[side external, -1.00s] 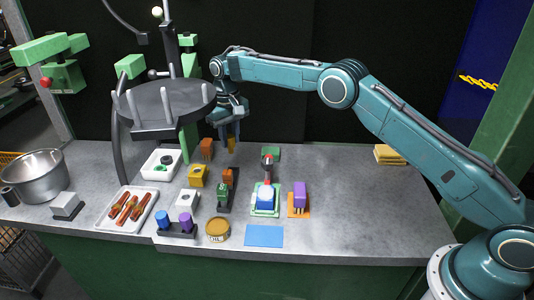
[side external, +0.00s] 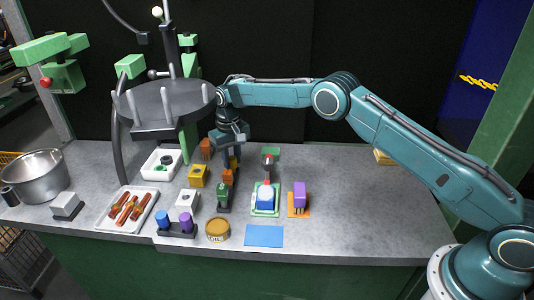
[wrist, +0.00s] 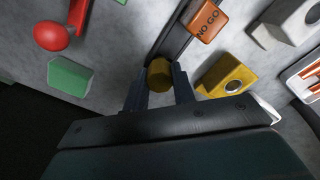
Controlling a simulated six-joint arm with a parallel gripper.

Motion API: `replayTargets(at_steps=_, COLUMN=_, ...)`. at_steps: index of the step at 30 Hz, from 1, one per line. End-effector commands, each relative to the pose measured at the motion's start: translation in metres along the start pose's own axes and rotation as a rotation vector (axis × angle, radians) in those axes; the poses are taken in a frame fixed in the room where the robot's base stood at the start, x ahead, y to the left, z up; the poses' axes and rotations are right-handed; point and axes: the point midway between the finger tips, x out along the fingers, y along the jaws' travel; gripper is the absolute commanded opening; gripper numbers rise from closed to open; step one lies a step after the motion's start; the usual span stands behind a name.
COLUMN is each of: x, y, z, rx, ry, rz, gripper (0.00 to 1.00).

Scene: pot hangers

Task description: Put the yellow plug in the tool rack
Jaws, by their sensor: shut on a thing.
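My gripper (wrist: 159,92) is shut on the yellow plug (wrist: 159,73), which sits between the two fingertips in the wrist view. In the side view the plug (side external: 235,162) is partly hidden by my gripper (side external: 232,160). The dark tool rack (wrist: 173,38) runs away from the plug in the wrist view; the plug overlaps its near end there. I cannot tell whether the plug touches the rack. The rack bears an orange NO GO plug (wrist: 206,18) and, in the side view, a green plug (side external: 222,192) at its front end.
A yellow block with a hole (wrist: 228,77) stands close beside my gripper. An orange block (side external: 206,148) stands just left of it in the side view. A blue mat (side external: 263,236) and clear table lie at front right.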

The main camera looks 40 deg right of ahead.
Motion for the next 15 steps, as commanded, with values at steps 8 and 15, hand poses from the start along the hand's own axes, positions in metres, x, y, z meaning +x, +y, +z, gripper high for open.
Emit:
replayTargets(at_steps=8, x=0.0006, y=0.0, z=-0.0002, rx=0.0, ry=0.001, rz=0.0, gripper=0.0)
replayTargets(at_steps=15, x=0.0035, y=0.0, z=-0.0003, rx=0.0, ry=0.001, rz=0.0, gripper=0.37)
